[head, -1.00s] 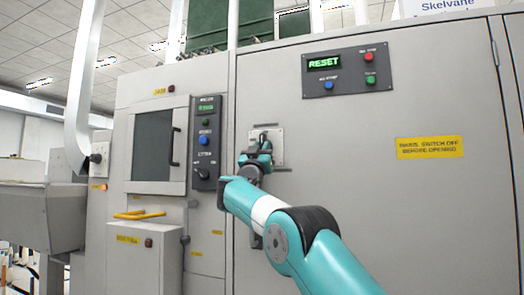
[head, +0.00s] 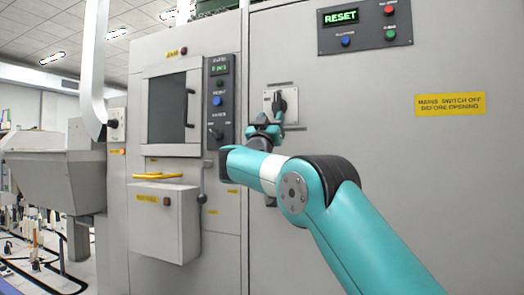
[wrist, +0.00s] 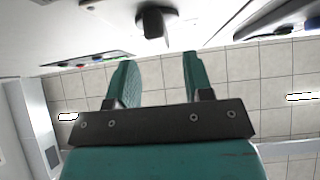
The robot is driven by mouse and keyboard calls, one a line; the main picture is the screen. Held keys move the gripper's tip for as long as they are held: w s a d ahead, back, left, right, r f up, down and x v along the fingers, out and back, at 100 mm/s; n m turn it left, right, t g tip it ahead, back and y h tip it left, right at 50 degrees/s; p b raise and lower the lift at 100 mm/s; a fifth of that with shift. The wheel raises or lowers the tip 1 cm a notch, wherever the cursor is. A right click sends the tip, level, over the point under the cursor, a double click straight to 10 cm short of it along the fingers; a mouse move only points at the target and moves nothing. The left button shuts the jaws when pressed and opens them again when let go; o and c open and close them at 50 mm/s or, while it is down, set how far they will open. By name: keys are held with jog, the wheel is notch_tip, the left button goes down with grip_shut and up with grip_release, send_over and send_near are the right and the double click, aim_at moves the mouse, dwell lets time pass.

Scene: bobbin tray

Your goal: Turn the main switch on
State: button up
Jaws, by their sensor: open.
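The main switch is a black rotary handle (head: 279,101) on a pale square plate (head: 292,106) on the grey cabinet door. The handle looks roughly upright in the head view. My gripper (head: 264,124) is just below the handle and overlaps the lower part of the plate. In the wrist view my gripper (wrist: 157,75) is open, with nothing between its two teal fingers. A dark knob (wrist: 153,23), which looks like the handle, is ahead of the fingers and apart from them. The head view does not show clearly whether they touch.
A panel (head: 364,26) with a green RESET display and several buttons is above right. A yellow label (head: 450,104) reads mains switch off before opening. Left of the switch are a dark control strip (head: 219,100), a windowed door (head: 167,108) and a box (head: 163,222) with a yellow handle.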

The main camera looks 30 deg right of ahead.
jog(key=b+v, duration=0.3)
jog(key=v, duration=0.8)
jog(key=shift+b, duration=0.4)
jog(key=shift+s+a, duration=0.1)
jog(key=shift+f, duration=0.1)
